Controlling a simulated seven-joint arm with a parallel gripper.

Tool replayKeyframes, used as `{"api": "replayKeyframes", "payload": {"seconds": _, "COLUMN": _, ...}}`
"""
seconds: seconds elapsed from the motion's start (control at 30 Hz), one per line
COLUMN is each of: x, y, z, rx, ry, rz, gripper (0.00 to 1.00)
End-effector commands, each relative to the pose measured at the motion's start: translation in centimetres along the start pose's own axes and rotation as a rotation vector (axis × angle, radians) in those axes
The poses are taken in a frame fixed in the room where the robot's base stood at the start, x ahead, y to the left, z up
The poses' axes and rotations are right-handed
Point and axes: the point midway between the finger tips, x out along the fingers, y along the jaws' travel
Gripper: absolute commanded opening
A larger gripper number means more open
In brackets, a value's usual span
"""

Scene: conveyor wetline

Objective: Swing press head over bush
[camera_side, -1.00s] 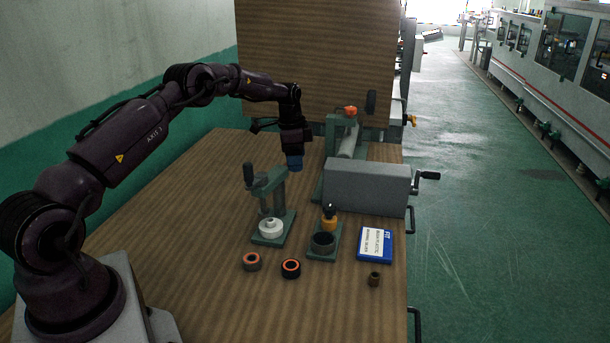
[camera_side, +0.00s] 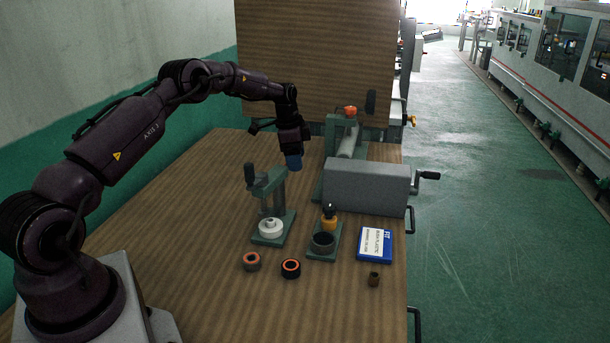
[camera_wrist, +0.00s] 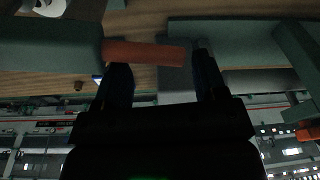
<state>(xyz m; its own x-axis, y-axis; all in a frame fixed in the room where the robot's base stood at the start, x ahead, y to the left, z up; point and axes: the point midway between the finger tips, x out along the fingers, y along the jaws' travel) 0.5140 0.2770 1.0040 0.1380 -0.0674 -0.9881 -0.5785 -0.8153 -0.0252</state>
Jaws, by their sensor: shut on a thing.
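The press (camera_side: 271,208) is a small green stand with a post, a head (camera_side: 268,179) and a dark upright knob (camera_side: 249,174) at its left end. A white ring-shaped bush (camera_side: 270,228) sits on the press base, below the head. My gripper (camera_side: 294,163) points down at the right end of the head, its blue fingertips touching or very near it. In the wrist view, my gripper (camera_wrist: 162,68) is shut on a red-brown handle (camera_wrist: 145,52) that sticks out from the green head (camera_wrist: 50,45). In the side view my fingers hide the handle.
In front lie two dark rings with orange faces (camera_side: 252,261) (camera_side: 291,268) and a small brown bush (camera_side: 374,279). A grey block with a crank (camera_side: 367,187) stands close right of my gripper.

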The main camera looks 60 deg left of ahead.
Motion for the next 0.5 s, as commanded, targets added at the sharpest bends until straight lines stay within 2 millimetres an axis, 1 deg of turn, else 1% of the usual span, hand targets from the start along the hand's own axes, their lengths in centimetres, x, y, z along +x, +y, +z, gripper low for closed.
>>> {"api": "replayKeyframes", "payload": {"seconds": 0.03, "x": -0.12, "y": -0.44, "z": 2.35, "rx": -0.001, "ry": -0.05, "rz": 0.007, "gripper": 0.39}}
{"api": "replayKeyframes", "payload": {"seconds": 0.13, "x": -0.13, "y": -0.45, "z": 2.35, "rx": -0.001, "ry": -0.05, "rz": 0.007, "gripper": 0.39}}
{"api": "replayKeyframes", "payload": {"seconds": 0.17, "x": -0.13, "y": -0.45, "z": 2.34, "rx": -0.001, "ry": -0.05, "rz": 0.007, "gripper": 0.6}}
{"api": "replayKeyframes", "payload": {"seconds": 0.2, "x": -0.13, "y": -0.45, "z": 2.34, "rx": -0.001, "ry": -0.05, "rz": 0.007, "gripper": 0.51}}
{"api": "replayKeyframes", "payload": {"seconds": 0.23, "x": -0.14, "y": -0.46, "z": 2.35, "rx": -0.001, "ry": -0.05, "rz": 0.006, "gripper": 0.46}}
{"api": "replayKeyframes", "payload": {"seconds": 0.43, "x": -0.17, "y": -0.46, "z": 2.34, "rx": -0.001, "ry": -0.05, "rz": 0.006, "gripper": 0.47}}
{"api": "replayKeyframes", "payload": {"seconds": 0.5, "x": -0.47, "y": -0.48, "z": 2.33, "rx": -0.001, "ry": -0.049, "rz": 0.005, "gripper": 0.47}}
